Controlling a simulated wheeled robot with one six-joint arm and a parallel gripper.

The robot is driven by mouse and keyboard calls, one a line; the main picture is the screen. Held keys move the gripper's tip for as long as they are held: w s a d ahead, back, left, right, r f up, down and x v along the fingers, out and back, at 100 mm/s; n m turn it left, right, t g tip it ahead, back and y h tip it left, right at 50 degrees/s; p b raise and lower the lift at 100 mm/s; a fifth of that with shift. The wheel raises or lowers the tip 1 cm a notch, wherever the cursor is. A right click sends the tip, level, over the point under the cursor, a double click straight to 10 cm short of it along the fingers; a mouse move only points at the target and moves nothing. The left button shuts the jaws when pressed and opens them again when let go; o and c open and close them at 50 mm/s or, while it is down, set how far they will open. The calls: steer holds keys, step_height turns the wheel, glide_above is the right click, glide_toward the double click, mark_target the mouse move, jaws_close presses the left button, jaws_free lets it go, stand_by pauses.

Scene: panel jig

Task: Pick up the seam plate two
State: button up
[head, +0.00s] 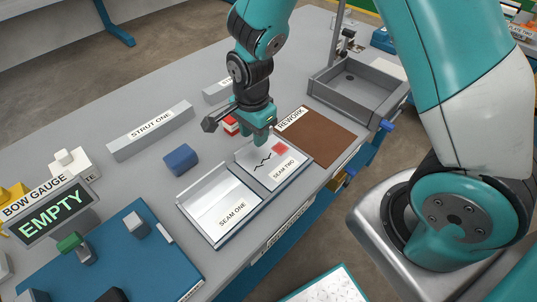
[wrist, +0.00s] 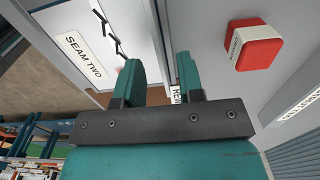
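The seam plate two (head: 283,178) is a white plate with a black zigzag crack line, a red square and a SEAM TWO label. It lies flat beside the SEAM ONE plate (head: 214,210). My gripper (head: 261,141) points down at its far side in the head view and hides part of that edge. In the wrist view the plate (wrist: 118,17) is at the upper left. My gripper (wrist: 158,72) shows two teal fingers with a gap between them, and nothing is held. I cannot tell whether the fingers touch the plate.
A blue block (head: 181,160) and the STRUT ONE bar (head: 150,131) are to the left. The BOW GAUGE display (head: 50,212) reads EMPTY.

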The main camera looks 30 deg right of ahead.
steer(key=shift+f, duration=1.35)
jaws_close()
steer(key=shift+r, duration=0.1)
